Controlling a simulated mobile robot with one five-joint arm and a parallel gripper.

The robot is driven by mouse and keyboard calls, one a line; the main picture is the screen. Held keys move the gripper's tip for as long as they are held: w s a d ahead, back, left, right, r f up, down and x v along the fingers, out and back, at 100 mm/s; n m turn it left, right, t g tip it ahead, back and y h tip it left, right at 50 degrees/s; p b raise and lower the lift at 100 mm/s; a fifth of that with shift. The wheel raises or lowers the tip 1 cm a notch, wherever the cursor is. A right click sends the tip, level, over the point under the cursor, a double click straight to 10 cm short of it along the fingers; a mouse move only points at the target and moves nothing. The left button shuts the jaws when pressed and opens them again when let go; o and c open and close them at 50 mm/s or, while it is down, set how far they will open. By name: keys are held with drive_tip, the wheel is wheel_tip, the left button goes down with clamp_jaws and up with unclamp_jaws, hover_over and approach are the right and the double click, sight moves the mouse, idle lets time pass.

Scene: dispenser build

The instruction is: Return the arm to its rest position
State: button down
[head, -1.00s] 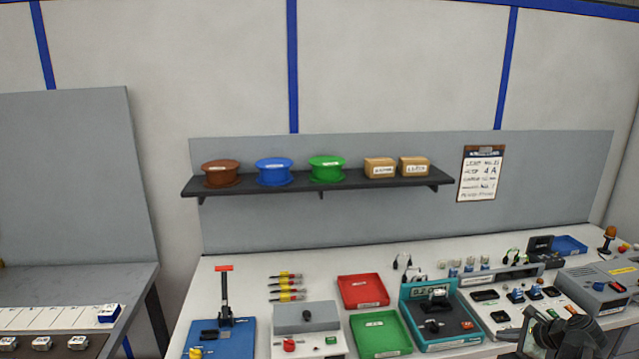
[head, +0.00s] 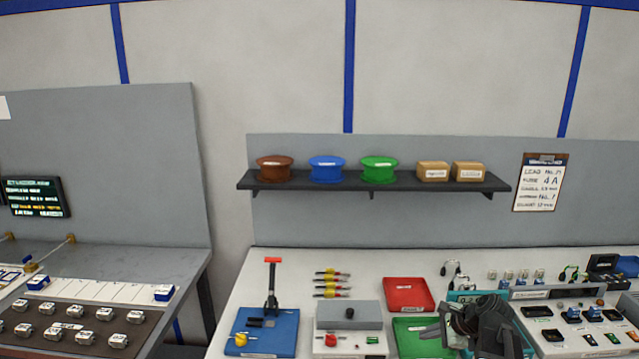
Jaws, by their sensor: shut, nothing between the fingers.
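My gripper (head: 474,328), dark grey and black, shows at the bottom of the head view, right of centre. It is folded up close to the camera and its jaws are shut on nothing. It hides much of the teal test unit (head: 462,296) and covers part of the green tray (head: 408,338) behind it. The fingertips are hard to make out against the dark arm parts.
The white bench holds a blue press base (head: 262,334), a grey box with a red knob (head: 349,316), a red tray (head: 408,294) and several yellow-handled tools (head: 332,283). A shelf (head: 400,187) with spools hangs above. Another bench (head: 150,262) stands left.

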drive_tip(key=s+a+f+n+g, duration=0.2)
drive_tip(key=a+n, duration=0.3)
drive_tip(key=a, duration=0.8)
drive_tip(key=s+a+f+n+g+h, duration=0.2)
drive_tip(key=s+a+f+n+g, duration=0.1)
drive_tip(key=s+a+n, duration=0.5)
drive_tip(key=d+n+h, duration=0.1)
drive_tip(key=d+n, duration=0.1)
drive_tip(key=s+d+n+g+h, duration=0.1)
drive_tip(key=d+n, duration=0.1)
drive_tip(key=n, duration=0.1)
drive_tip(key=shift+s+d+f+n+h, duration=0.1)
drive_tip(key=shift+f+n+h, duration=0.05)
drive_tip(key=shift+n+h, duration=0.15)
drive_tip(key=shift+s, duration=0.1)
